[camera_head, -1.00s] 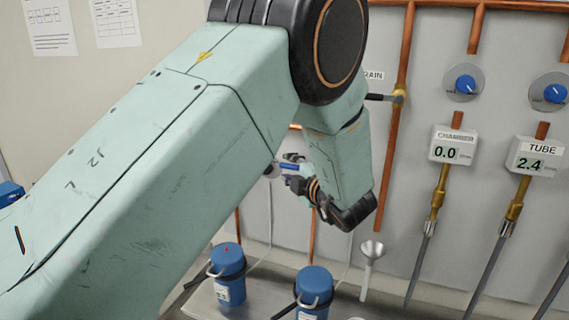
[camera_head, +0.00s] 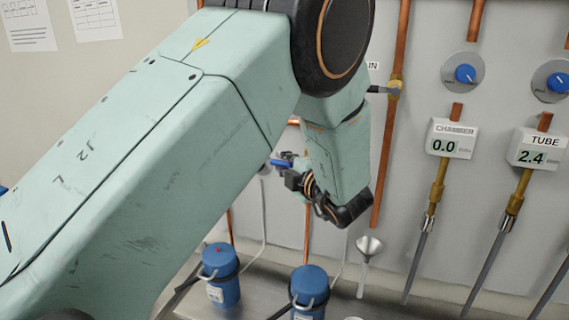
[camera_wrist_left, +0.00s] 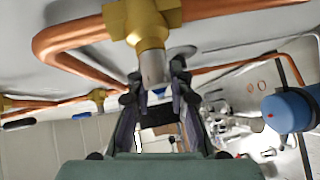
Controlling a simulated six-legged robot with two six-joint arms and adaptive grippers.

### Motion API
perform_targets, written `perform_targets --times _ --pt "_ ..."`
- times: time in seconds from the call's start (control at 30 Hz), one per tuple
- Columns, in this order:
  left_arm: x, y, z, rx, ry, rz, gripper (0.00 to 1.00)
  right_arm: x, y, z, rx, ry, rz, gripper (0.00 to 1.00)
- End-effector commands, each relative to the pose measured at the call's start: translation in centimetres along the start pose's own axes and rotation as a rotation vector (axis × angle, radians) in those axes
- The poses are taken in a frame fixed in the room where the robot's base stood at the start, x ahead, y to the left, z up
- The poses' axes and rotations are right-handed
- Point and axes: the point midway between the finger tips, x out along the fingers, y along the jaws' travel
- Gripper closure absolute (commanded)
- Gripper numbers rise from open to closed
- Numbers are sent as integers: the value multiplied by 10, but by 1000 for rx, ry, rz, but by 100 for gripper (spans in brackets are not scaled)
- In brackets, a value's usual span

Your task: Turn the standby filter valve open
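My left gripper (camera_head: 288,172) is at the panel in the head view, beside a small blue valve handle (camera_head: 281,162), partly hidden by the gripper. In the left wrist view, the two dark fingers of my left gripper (camera_wrist_left: 158,84) stand apart on either side of a silver stem (camera_wrist_left: 153,68). The stem comes from a brass valve body (camera_wrist_left: 147,22) on a copper pipe. A bit of blue handle (camera_wrist_left: 159,92) shows between the fingers. Whether they press on it is unclear. No label is readable there. My right gripper is out of view.
Chamber (camera_head: 452,139) and tube (camera_head: 538,148) gauges are farther right. Blue bottles (camera_head: 222,270) (camera_head: 311,283) and a funnel (camera_head: 368,247) are below the gripper.

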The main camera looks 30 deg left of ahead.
Motion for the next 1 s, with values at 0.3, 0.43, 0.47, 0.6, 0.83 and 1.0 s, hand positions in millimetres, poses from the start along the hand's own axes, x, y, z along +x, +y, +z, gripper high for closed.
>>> perform_targets --times 0.3,0.43,0.47,0.6,0.83,1.0 --pt "3 2 -1 -2 3 2 100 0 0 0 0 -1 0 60" --pt "4 2 -1 -3 3 2 100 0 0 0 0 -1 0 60" --pt "4 2 -1 -3 3 2 100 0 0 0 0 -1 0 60" --pt "4 2 0 -3 1 3 100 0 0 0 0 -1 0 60" --pt "4 3 1 -4 -2 2 100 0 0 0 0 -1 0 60" --pt "6 3 5 -18 -7 -10 100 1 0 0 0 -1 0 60"
